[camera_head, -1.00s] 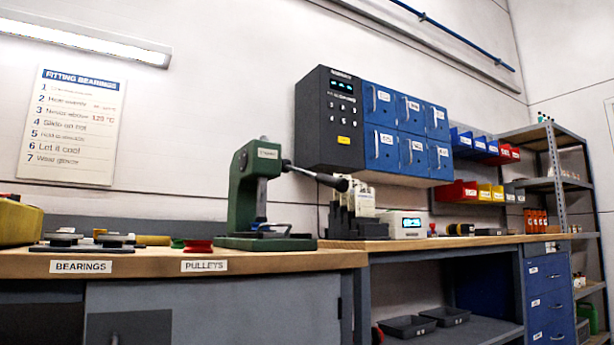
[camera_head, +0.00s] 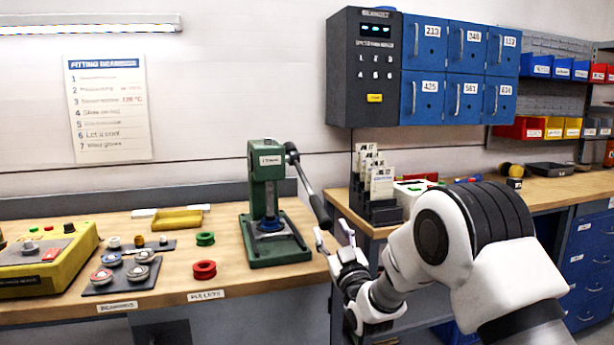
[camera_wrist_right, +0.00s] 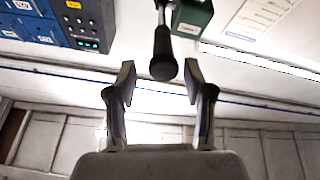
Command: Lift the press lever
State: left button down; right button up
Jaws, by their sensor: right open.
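The green press (camera_head: 268,205) stands on the bench with its lever (camera_head: 305,180) sloping down to the right from a pivot at its head. The lever ends in a black grip (camera_head: 320,212). My right gripper (camera_head: 333,231) is open, just below the grip's end and right of the press base. In the right wrist view, the black grip (camera_wrist_right: 163,55) points in between my two spread fingers (camera_wrist_right: 160,80), with space on both sides. I see no contact, and the depth between them is unclear. Part of the green press (camera_wrist_right: 193,16) shows at the top. My left gripper is not in view.
Red and green pulleys (camera_head: 204,270), bearings on a dark plate (camera_head: 122,273) and a yellow control box (camera_head: 45,262) lie left of the press. A dark rack of cards (camera_head: 376,195) stands right of the lever. Blue lockers (camera_head: 445,75) hang above.

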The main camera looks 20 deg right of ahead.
aim_at(319, 210)
jog(key=shift+w+a+r, duration=0.2)
jog(key=shift+w+r, duration=0.1)
jog(key=shift+w, duration=0.05)
jog(key=x, duration=0.7)
jog(key=shift+w+f+p, duration=0.2)
jog(key=shift+w+p, duration=0.1)
jog(key=shift+p, duration=0.05)
jog(key=shift+s+r, duration=0.1)
grip_shut()
